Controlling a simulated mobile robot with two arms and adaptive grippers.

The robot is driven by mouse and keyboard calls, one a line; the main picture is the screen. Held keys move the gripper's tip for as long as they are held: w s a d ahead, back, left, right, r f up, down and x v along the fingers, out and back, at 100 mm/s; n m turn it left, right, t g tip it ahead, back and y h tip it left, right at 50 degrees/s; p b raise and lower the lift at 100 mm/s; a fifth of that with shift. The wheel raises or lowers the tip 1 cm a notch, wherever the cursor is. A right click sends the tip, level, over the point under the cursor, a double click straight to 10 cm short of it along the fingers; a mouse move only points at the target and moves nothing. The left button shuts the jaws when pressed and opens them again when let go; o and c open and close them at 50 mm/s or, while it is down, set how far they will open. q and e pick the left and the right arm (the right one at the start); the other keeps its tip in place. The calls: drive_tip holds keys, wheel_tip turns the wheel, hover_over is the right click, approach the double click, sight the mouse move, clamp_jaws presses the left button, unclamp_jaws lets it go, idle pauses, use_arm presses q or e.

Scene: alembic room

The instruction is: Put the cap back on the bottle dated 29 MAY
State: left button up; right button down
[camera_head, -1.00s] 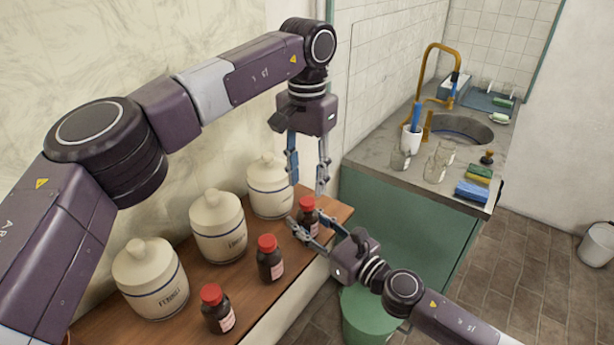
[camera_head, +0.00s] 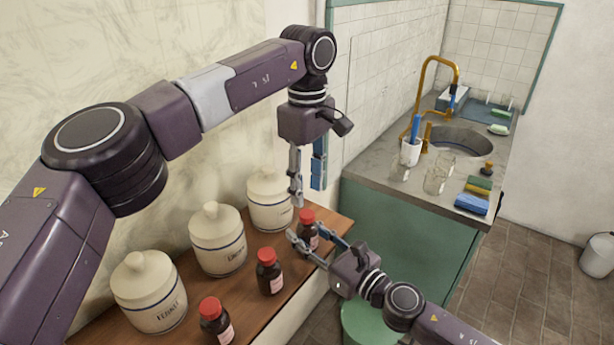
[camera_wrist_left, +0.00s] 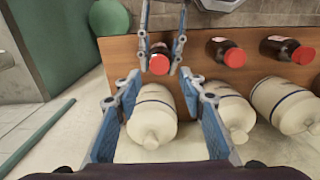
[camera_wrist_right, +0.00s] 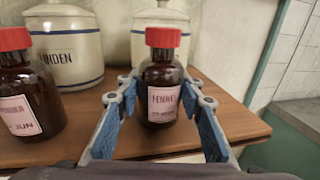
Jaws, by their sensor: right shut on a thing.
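A brown bottle with a pink label (camera_wrist_right: 162,102) stands at the far end of the wooden shelf; the small date on it is unreadable. A red cap (camera_wrist_right: 163,37) sits on its neck; I cannot tell how tight. My right gripper (camera_head: 308,238) is shut on this bottle's body, one finger on each side. My left gripper (camera_head: 307,194) is open and empty, pointing down above the red cap, which shows in the left wrist view (camera_wrist_left: 159,64). Two similar red-capped bottles stand nearer, the middle one (camera_head: 269,272) and the near one (camera_head: 215,322).
Several cream lidded jars (camera_head: 217,242) line the wall behind the bottles on the wooden shelf (camera_head: 255,315). A green bin (camera_head: 372,325) stands below the shelf end. A sink counter (camera_head: 400,180) with glasses and sponges is at the right.

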sight(307, 214)
use_arm(q)
drive_tip(key=n, duration=0.6)
drive_tip(key=shift+r+n, duration=0.25)
drive_tip(key=shift+n, duration=0.15)
drive_tip(key=n, duration=0.6)
drive_tip(key=shift+r+n, duration=0.2)
drive_tip(key=shift+n, duration=0.1)
drive_tip(key=n, duration=0.6)
drive_tip(key=shift+r+n, duration=0.25)
drive_tip(key=shift+n, duration=0.15)
drive_tip(key=n, duration=0.7)
drive_tip(key=shift+r, duration=0.25)
drive_tip(key=shift+f, duration=4.05)
